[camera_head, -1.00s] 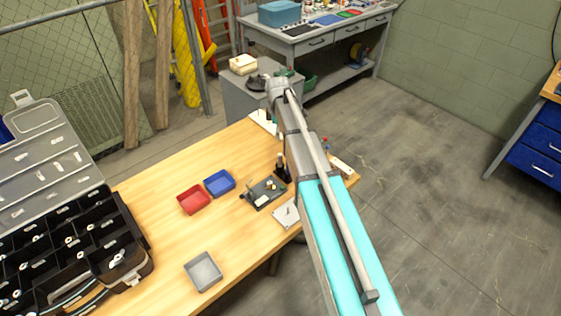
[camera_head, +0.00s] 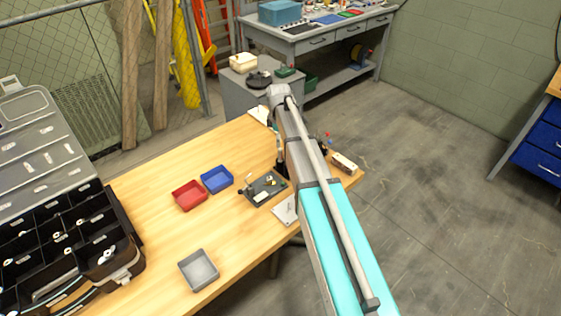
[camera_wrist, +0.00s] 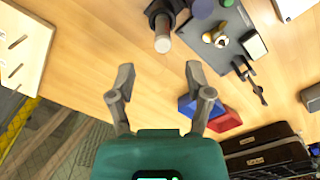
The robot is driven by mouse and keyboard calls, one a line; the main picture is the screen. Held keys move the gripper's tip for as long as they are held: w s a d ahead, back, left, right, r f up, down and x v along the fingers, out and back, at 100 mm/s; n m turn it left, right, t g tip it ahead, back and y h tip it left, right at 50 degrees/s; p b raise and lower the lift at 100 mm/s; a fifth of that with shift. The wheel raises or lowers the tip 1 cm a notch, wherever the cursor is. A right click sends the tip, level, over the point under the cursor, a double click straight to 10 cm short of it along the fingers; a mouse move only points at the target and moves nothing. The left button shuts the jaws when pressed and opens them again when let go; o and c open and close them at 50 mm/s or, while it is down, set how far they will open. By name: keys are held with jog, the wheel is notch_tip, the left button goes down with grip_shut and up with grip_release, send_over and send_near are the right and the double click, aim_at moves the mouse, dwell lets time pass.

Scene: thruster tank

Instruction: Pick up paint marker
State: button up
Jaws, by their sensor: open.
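My gripper (camera_wrist: 158,76) is open in the wrist view, with nothing between its fingers, above the wooden table (camera_wrist: 75,80). I cannot single out the paint marker with certainty. Two thin dark pen-like items, one (camera_wrist: 18,41) above the other (camera_wrist: 15,71), lie on a pale board (camera_wrist: 32,30) at the left of the wrist view, apart from my fingers. A dark stand with a pale-ended cylinder (camera_wrist: 163,45) is just beyond the fingertips. In the head view my arm hides the gripper and part of the table's far end.
A grey plate with small parts (camera_head: 266,189), a blue bin (camera_head: 217,179), a red bin (camera_head: 190,195) and a grey bin (camera_head: 198,270) are on the table. A black organizer case (camera_head: 62,245) stands at left. The table's middle is clear.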

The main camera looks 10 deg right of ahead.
aim_at(280, 153)
jog(key=shift+f+b, duration=0.7)
jog(key=shift+f, duration=0.25)
jog(key=shift+f, duration=0.1)
jog(key=f+b, duration=0.5)
jog(key=shift+s+d, duration=0.2)
jog(key=shift+s, duration=0.05)
dwell(0.4)
grip_shut()
